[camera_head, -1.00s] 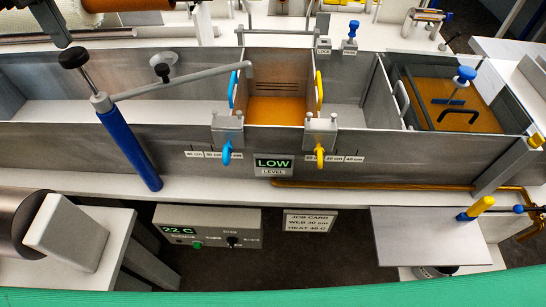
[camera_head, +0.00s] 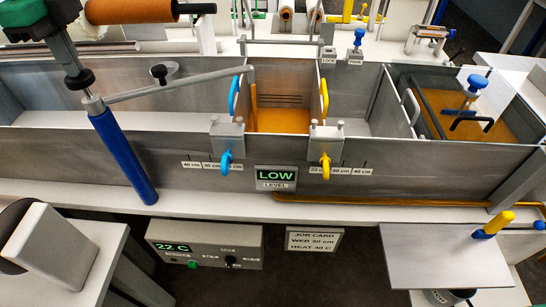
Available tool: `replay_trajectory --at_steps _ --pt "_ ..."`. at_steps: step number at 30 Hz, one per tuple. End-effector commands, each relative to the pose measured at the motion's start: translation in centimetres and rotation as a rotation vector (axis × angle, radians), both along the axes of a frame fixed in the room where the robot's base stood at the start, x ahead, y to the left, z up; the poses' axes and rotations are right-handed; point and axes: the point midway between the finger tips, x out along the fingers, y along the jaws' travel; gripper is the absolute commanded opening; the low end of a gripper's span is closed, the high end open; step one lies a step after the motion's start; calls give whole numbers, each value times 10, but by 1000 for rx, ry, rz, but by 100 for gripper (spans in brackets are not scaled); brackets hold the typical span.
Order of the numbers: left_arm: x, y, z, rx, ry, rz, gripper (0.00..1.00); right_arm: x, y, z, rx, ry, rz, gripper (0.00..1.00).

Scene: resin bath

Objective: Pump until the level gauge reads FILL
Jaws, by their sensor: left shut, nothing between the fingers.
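The hand pump, a blue cylinder (camera_head: 124,158) with a black knob (camera_head: 80,78) on its rod, stands tilted at the left of the bath. A grey spout pipe (camera_head: 180,84) runs from it to the middle compartment, where a thin amber stream (camera_head: 253,97) shows below its end. Amber resin (camera_head: 280,121) lies in that compartment. The level gauge (camera_head: 275,175) on the front wall reads LOW. My left gripper (camera_head: 70,66) is shut and empty, its tip down at the knob and seemingly touching it. My right gripper is out of view.
Blue and yellow clamps (camera_head: 325,147) sit on the front wall. The job card (camera_head: 312,241) and 22 C heater box (camera_head: 206,247) are below. A brown roller (camera_head: 130,10) lies at the back left. A tank with a blue-handled lid (camera_head: 477,84) is at the right.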

Motion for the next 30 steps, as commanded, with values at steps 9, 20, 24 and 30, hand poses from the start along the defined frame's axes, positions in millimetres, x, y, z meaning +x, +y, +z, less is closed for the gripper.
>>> replay_trajectory --at_steps 9,20,24,30 --pt "-1 0 1 0 4 0 0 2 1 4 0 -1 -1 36" --pt "0 0 54 0 2 0 0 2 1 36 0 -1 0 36" --pt "0 0 62 0 2 1 0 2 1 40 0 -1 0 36" --pt "0 0 60 0 2 0 0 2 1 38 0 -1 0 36"
